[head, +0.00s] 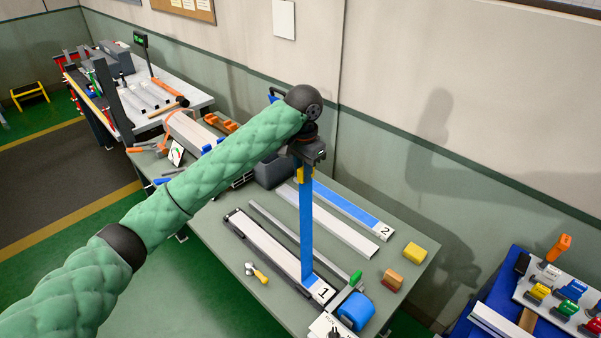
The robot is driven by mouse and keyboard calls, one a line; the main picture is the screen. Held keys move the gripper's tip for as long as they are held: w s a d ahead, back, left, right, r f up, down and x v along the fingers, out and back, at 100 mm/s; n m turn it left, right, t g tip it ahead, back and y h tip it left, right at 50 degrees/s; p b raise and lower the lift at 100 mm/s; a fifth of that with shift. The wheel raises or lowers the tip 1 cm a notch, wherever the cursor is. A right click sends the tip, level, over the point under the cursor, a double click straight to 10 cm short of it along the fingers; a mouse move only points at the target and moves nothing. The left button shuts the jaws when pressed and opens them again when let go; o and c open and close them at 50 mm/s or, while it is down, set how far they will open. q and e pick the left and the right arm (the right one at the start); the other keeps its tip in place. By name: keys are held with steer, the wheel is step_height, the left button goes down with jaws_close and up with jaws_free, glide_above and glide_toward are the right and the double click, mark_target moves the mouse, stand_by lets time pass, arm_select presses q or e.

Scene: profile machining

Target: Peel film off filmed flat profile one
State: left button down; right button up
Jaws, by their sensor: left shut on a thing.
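My left gripper (303,174) is above the middle of the workbench, shut on the upper end of a blue film strip (307,225). The strip hangs nearly straight down from the gripper to the near right end of flat profile one (265,243). That end carries a label marked 1 (322,292), with some blue still against the profile there. The rest of its visible top face looks bare and pale. My right gripper is not in view.
Filmed profile two (345,205), labelled 2, lies behind, beside a bare pale profile (335,222). A blue roll (356,311), yellow block (414,252) and brown-orange block (392,280) stand at the right end. A yellow-handled tool (259,274) lies in front.

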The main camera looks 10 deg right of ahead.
arm_select(q)
steer(key=shift+s+d+r, duration=0.3)
steer(key=shift+s+r, duration=0.1)
steer(key=shift+r, duration=0.2)
steer(key=shift+s+d+r, duration=0.25)
steer(key=shift+s+r, duration=0.1)
steer(key=shift+r, duration=0.25)
steer(key=shift+s+d+r, duration=0.15)
steer(key=shift+r, duration=0.1)
